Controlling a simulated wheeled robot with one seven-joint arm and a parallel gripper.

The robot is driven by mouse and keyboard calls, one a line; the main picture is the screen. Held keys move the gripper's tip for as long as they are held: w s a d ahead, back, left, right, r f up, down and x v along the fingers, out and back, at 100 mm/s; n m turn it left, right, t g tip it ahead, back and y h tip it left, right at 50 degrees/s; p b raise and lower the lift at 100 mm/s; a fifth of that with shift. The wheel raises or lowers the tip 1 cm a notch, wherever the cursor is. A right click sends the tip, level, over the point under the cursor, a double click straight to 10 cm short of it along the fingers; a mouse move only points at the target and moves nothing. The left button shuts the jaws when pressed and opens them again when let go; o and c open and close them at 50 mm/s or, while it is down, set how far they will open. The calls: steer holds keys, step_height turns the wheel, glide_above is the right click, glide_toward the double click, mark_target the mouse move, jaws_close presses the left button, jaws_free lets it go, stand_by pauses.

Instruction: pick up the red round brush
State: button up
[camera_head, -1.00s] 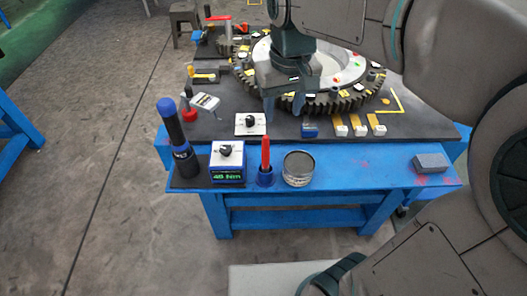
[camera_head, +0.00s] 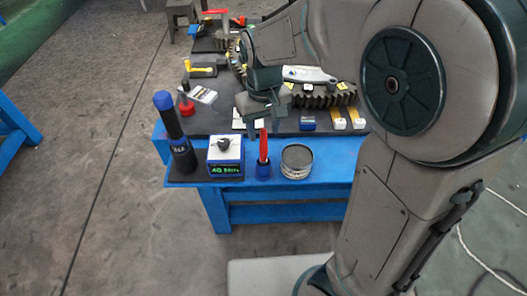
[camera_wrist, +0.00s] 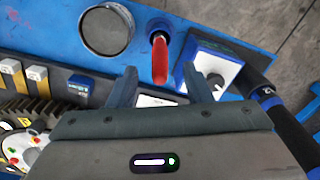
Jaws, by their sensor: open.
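The red round brush (camera_head: 263,146) stands upright in a small blue holder (camera_head: 263,171) near the front edge of the blue table; only its red upper part shows. In the wrist view the brush (camera_wrist: 159,60) lies between and just beyond the two fingertips. My gripper (camera_head: 262,124) is open and empty, just behind and above the brush in the head view. In the wrist view my gripper (camera_wrist: 161,78) has one finger to each side of the brush's line, apart from it.
A round tin (camera_head: 297,161) stands right of the holder. A blue-and-white box with a knob (camera_head: 225,154) and a tall black-and-blue torch-like tool (camera_head: 174,131) stand to its left. A toothed ring (camera_head: 325,99) lies behind.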

mark_target(264, 153)
steer(key=shift+w+f, duration=0.1)
steer(key=shift+f, duration=1.75)
jaws_close()
steer(key=shift+r, duration=0.15)
